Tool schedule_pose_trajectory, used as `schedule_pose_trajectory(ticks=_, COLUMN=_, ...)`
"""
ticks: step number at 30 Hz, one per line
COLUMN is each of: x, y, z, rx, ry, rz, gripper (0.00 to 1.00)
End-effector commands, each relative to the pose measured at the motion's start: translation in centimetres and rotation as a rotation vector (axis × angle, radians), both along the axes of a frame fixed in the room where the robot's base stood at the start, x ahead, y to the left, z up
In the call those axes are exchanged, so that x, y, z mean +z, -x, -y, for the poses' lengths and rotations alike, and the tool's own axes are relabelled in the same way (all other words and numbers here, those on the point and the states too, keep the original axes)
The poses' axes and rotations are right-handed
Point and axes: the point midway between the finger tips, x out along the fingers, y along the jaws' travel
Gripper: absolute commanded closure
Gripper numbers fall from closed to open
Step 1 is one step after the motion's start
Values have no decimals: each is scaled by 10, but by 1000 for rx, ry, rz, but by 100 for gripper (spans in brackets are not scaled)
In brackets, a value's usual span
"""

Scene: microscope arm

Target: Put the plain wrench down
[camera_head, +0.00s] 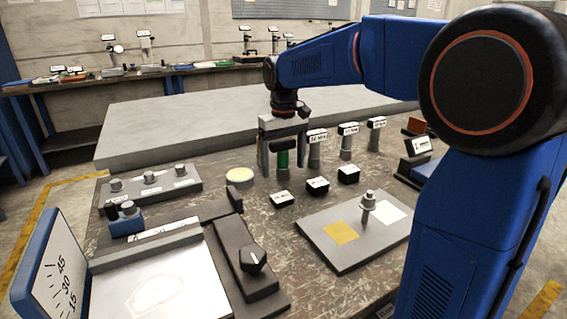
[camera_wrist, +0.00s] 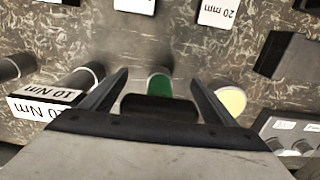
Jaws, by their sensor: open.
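My gripper (camera_head: 281,174) points down over the back middle of the bench, with its two fingers apart. An upright green cylinder (camera_head: 283,160), without a visible label, stands between the fingers; it may be the plain wrench. In the wrist view the green piece (camera_wrist: 158,85) shows between the spread fingers (camera_wrist: 160,77), with gaps on both sides. The palm hides part of it, and I cannot tell what its foot rests on.
A cream disc (camera_head: 240,176) lies left of my gripper. Small black labelled blocks (camera_head: 317,186) sit in front and to the right. A grey plate (camera_head: 318,238) with a yellow square and a post lies front right. A grey three-knob strip (camera_head: 150,184) is at left.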

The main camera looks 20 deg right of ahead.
Motion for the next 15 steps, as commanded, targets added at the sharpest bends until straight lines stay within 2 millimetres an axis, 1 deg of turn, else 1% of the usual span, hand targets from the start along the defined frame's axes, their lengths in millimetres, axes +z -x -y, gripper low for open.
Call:
schedule_pose_trajectory(ticks=5, x=5, y=0, z=0, rx=0, ry=0, rz=2, gripper=19)
schedule_pose_trajectory(ticks=8, x=16, y=0, z=0, rx=0, ry=0, rz=2, gripper=19)
schedule_pose_trajectory(ticks=11, x=33, y=-1, z=0, rx=0, ry=0, rz=2, gripper=19)
schedule_pose_trajectory(ticks=15, x=61, y=-1, z=0, rx=0, ry=-1, rz=3, gripper=19)
